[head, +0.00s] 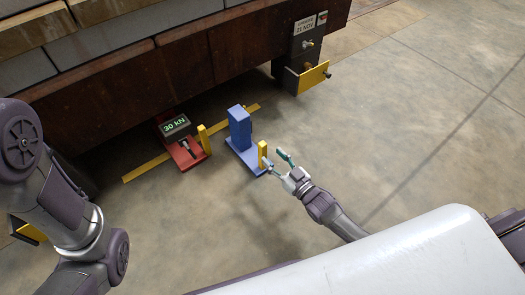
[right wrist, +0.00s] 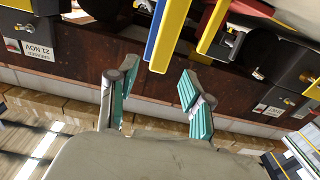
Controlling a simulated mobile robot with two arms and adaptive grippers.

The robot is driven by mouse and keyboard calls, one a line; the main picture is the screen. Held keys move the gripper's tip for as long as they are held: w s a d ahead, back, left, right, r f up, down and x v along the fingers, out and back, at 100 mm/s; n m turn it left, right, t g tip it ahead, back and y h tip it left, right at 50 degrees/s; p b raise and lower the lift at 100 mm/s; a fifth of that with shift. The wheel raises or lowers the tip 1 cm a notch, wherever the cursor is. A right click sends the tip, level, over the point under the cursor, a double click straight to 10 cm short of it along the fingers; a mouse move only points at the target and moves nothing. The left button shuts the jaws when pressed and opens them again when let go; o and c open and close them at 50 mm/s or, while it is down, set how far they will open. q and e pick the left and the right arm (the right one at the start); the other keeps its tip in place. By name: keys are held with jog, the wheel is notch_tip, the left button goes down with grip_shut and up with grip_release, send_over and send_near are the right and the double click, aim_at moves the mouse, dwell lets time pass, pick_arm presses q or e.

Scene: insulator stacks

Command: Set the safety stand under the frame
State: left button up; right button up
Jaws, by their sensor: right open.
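The safety stand (head: 240,130) is a blue upright post on a blue base plate with a yellow handle (head: 262,153) at its near end. It stands upright on the floor, in front of the dark brown frame (head: 185,72). My right gripper (head: 277,161) is open and empty, just right of the yellow handle. In the right wrist view the handle (right wrist: 170,36) lies ahead of the open teal fingers (right wrist: 158,92), apart from them; the blue part (right wrist: 156,28) is beside it. My left arm shows at the left, but its gripper is not visible.
A red jack (head: 188,158) with a "30 kN" display (head: 175,125) and yellow handle stands left of the stand, partly under the frame. A yellow strip (head: 147,169) runs along the floor. A dark support (head: 301,60) with a date tag is at right. The right floor is clear.

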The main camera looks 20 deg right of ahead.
aim_at(265, 150)
jog(key=b+x, duration=0.1)
jog(key=x, duration=0.1)
jog(key=b+x, duration=0.1)
jog(key=x, duration=0.2)
jog(key=shift+f, duration=0.2)
jog(key=shift+w+a+r+b, duration=0.15)
jog(key=shift+w+a+b, duration=0.15)
jog(key=shift+w, duration=0.35)
jog(key=shift+c, duration=0.2)
grip_shut()
